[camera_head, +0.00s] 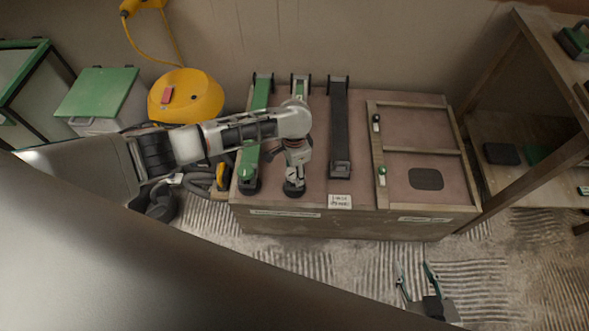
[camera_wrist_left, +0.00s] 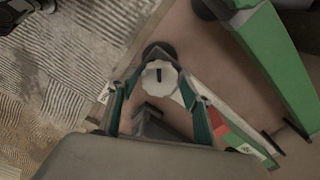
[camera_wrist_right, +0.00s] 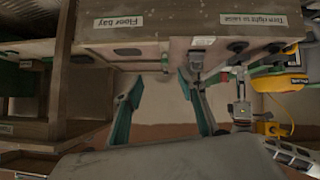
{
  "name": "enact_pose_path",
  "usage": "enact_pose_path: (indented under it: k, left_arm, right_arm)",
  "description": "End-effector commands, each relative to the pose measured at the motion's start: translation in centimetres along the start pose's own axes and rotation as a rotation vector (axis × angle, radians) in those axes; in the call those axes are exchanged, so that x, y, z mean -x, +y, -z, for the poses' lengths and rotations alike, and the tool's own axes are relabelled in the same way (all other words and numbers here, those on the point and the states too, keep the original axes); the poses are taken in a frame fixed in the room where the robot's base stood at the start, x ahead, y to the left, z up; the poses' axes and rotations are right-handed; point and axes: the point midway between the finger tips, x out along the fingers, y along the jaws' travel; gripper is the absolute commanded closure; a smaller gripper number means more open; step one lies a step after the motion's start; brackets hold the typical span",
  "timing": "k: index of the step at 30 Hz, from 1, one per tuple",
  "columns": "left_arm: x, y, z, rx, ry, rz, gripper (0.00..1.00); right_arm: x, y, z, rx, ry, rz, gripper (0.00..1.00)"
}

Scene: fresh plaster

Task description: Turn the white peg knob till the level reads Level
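The white peg knob (camera_wrist_left: 160,78) has a round scalloped top with a dark slot and sits on a dark round base. It is at the near end of the middle beam. My left gripper (camera_wrist_left: 159,75) is open, its fingertips on either side of the knob; I cannot tell whether they touch it. In the head view my left gripper (camera_head: 294,180) hides the knob. A small red and green strip (camera_wrist_left: 219,124) lies along the beam; its reading is too small to make out. My right gripper (camera_head: 416,279) is open and empty in front of the bench.
The bench (camera_head: 350,224) also carries a green beam (camera_head: 255,130), a black beam (camera_head: 340,125) and a framed panel with a black knob (camera_head: 376,119) and a green knob (camera_head: 382,171). A shelf (camera_head: 520,125) stands right. The ridged floor in front is mostly clear.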

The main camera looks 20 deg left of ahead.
Motion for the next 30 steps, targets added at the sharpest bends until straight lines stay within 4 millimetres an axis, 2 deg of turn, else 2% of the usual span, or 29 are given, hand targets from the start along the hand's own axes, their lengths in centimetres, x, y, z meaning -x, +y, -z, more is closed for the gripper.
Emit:
enact_pose_path:
  k: [1, 3, 17, 25, 30]
  left_arm:
    - [0.0, 0.0, 0.0, 0.000, 0.000, 0.000, 0.69]
    - [0.0, 0.0, 0.0, 0.000, 0.000, 0.000, 0.84]
    - [0.6, -0.1, 0.1, 0.046, 0.001, 0.003, 0.84]
    - [0.7, 0.1, 0.1, 0.156, 0.001, 0.000, 0.84]
    - [0.3, 0.2, 0.0, 0.240, -0.002, -0.003, 0.84]
  right_arm:
    - [0.0, 0.0, -0.1, 0.000, -0.001, 0.001, 0.60]
    - [0.0, -0.1, -0.1, 0.000, -0.002, 0.001, 0.60]
    - [0.9, 0.1, 0.4, -0.003, -0.008, -0.003, 0.60]
    - [1.9, 0.2, 3.1, -0.038, 0.019, 0.000, 0.60]
    - [2.4, -0.4, 3.0, -0.050, 0.009, 0.014, 0.60]
